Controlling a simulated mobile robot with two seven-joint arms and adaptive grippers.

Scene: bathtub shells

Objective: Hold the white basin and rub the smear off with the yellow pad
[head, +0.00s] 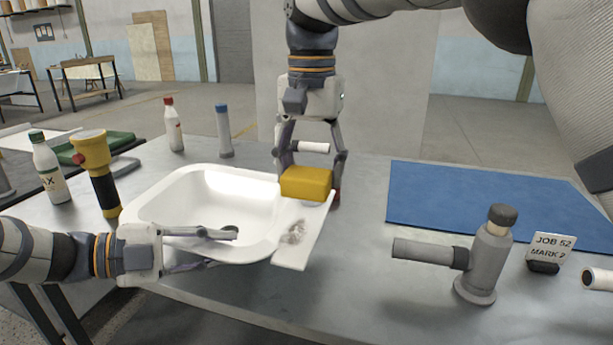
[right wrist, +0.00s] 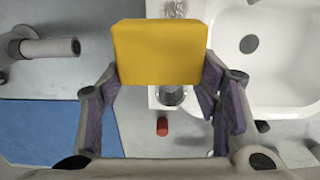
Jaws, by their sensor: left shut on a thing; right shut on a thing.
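The white basin (head: 180,188) lies on the grey workbench, with a flat ledge on its right side. A grey smear (head: 293,232) marks this ledge; part of it also shows in the right wrist view (right wrist: 173,9). My left gripper (head: 222,249) is shut on the basin's near rim, one finger inside and one outside. My right gripper (head: 310,175) is shut on the yellow pad (head: 306,184), which also shows in the right wrist view (right wrist: 159,52). The pad is at the far end of the ledge, beyond the smear. I cannot tell whether it touches the ledge.
A blue mat (head: 480,205) lies right of the basin. A grey pipe fitting (head: 484,262) and a job sign (head: 551,248) stand at the front right. A yellow-black torch (head: 98,172), a white bottle (head: 50,170), a red-capped bottle (head: 173,128) and a blue-capped tube (head: 224,135) stand left and behind.

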